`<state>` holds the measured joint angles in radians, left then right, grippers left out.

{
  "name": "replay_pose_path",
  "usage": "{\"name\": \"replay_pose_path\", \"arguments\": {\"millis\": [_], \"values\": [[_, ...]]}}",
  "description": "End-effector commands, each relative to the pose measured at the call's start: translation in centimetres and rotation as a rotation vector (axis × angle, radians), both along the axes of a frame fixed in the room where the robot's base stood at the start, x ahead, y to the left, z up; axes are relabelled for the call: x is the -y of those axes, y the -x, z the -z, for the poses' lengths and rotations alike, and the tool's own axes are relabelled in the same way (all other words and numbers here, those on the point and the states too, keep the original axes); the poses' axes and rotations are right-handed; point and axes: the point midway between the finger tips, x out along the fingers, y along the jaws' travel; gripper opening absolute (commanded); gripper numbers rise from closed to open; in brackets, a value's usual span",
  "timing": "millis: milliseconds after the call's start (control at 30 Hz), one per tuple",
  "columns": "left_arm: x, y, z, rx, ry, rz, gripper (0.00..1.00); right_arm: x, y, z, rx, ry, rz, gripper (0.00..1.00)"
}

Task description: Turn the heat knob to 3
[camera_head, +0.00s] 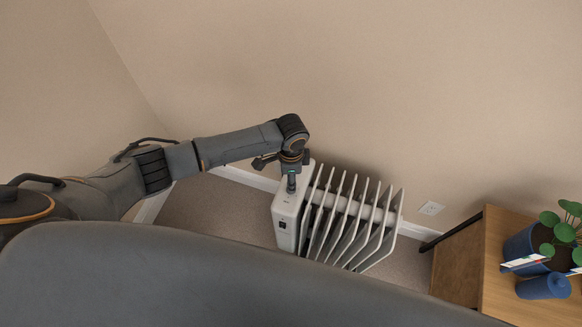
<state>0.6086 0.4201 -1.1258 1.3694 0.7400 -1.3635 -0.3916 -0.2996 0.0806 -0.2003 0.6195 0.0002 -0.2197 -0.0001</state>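A white oil-filled radiator heater (284,217) with several upright fins stands on the carpet against the wall. Its control end faces left, with a small dark panel low on its front. My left arm reaches in from the left, and my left gripper (291,184) points down at the top of the control end. The fingertips are at or just above this top surface; I cannot tell whether they touch. The heat knob is not clearly visible; the gripper covers that spot. The finger gap is too small to judge. My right gripper is not in view.
A wooden cabinet (459,268) stands at the right, with a blue plant pot (522,247) and a blue cylinder (545,287) on top. A wall outlet (431,208) is right of the heater. Carpet (205,215) left of the heater is clear.

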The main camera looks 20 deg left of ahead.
Motion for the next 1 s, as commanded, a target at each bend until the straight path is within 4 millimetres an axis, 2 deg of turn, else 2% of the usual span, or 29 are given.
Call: {"name": "replay_pose_path", "arguments": {"millis": [100, 333, 1000], "values": [[0.0, 0.0, -2.5, 0.003, 0.001, 0.002, 0.51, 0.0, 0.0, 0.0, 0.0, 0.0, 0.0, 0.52], [0.0, 0.0, -5.4, 0.001, 0.001, 0.002, 0.51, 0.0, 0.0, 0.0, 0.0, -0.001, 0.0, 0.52], [0.1, 0.2, -5.8, -0.001, 0.003, 0.001, 0.51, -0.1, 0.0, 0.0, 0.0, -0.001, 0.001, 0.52]]}}
